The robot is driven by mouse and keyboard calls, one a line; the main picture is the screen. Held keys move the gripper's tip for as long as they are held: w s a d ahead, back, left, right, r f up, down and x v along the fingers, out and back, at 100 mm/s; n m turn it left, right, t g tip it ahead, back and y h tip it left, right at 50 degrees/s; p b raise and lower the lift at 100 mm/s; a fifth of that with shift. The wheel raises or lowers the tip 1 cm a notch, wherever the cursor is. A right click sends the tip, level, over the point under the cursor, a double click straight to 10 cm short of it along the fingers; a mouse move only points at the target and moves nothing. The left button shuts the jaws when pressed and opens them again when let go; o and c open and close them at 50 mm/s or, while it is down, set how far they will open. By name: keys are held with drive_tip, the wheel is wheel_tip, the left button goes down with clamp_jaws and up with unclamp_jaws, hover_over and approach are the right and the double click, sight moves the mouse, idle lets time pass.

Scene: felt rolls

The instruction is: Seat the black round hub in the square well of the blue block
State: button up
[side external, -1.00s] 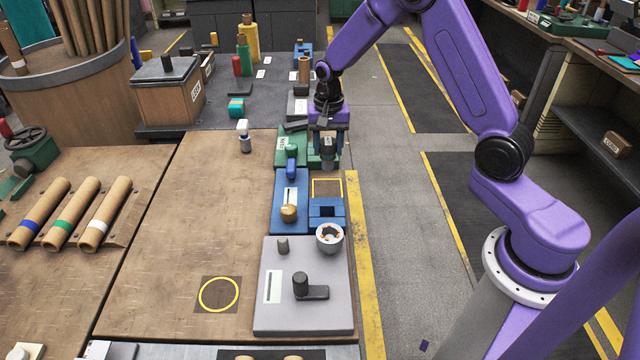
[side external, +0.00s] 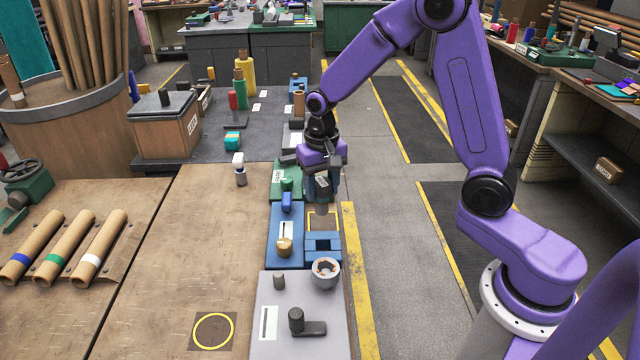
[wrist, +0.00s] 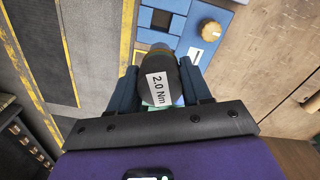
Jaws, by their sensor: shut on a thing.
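The black round hub (wrist: 158,88), with a white "2.0 Nm" label, is between the fingers of my gripper (wrist: 161,68) in the wrist view. In the side external view, my gripper (side external: 321,192) points down, shut on the hub, whose dark lower end shows below the fingers. The blue block (side external: 309,246) with a dark square well lies just nearer the camera than the gripper. The block also shows in the wrist view (wrist: 181,28), beyond the hub, with its well uncovered and empty-looking. The hub is apart from the well.
A yellow-outlined square (side external: 333,220) lies beside the block, below the gripper. A blue panel with a brass knob (side external: 284,247) is to the left. A grey plate (side external: 280,340) with a black handle is nearer.

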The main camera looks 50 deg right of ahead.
sight(323, 208)
drive_tip(key=shift+s+a+r+n, duration=0.3)
drive_tip(key=shift+s+a, duration=0.1)
drive_tip(key=shift+s, duration=0.1)
drive_tip(key=shift+s+a+r+n, duration=0.2)
drive_tip(key=shift+s+a+n, duration=0.15)
drive_tip(key=shift+s, duration=0.15)
drive_tip(key=shift+f, duration=2.5)
drive_tip(key=shift+f, duration=0.1)
drive_tip(key=shift+f, duration=1.6)
drive_tip(key=shift+f, duration=2.15)
idle(0.7)
